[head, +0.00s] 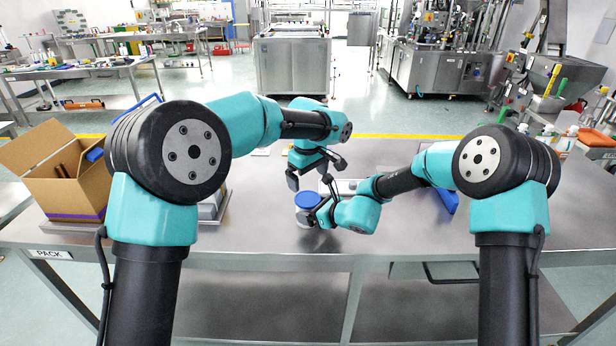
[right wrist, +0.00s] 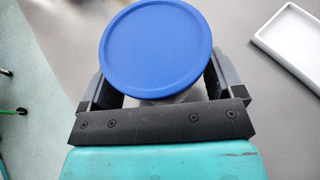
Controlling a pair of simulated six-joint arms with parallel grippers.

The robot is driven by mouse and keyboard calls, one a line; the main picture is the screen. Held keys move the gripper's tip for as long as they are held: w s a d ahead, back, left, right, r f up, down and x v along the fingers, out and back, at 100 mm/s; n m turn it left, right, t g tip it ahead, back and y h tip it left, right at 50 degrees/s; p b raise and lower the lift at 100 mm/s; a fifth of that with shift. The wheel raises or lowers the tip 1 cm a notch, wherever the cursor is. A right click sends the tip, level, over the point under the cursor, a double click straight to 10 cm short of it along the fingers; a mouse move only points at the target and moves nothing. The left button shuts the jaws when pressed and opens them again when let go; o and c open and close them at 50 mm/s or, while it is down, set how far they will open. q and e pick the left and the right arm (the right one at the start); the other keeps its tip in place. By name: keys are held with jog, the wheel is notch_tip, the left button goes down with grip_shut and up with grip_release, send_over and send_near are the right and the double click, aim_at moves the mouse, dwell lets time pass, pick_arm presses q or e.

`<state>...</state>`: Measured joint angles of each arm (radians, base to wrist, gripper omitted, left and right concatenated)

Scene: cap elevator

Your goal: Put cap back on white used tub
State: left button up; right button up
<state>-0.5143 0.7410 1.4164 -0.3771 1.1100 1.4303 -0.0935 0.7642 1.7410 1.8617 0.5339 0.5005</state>
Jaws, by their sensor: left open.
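The white tub (head: 303,217) stands on the metal table, with the blue cap (head: 308,199) lying over its top. In the right wrist view the cap (right wrist: 155,45) looks flat and hides most of the tub (right wrist: 175,97); its seating at the rim is hidden. My right gripper (head: 319,203) has its fingers on both sides of the tub below the cap and appears shut on it, though the contact is hidden under the cap. My left gripper (head: 315,174) is open and empty, pointing down just above the cap.
An open cardboard box (head: 62,175) stands at the left of the table. A white tray (right wrist: 292,40) lies near the tub in the right wrist view. A blue object (head: 447,200) is partly hidden behind my right arm. The table in front of the tub is clear.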

jog(key=shift+o, duration=1)
jog(key=shift+d, duration=0.1)
jog(key=v, duration=1.7)
jog(key=shift+r, duration=0.2)
jog(key=shift+d, duration=0.1)
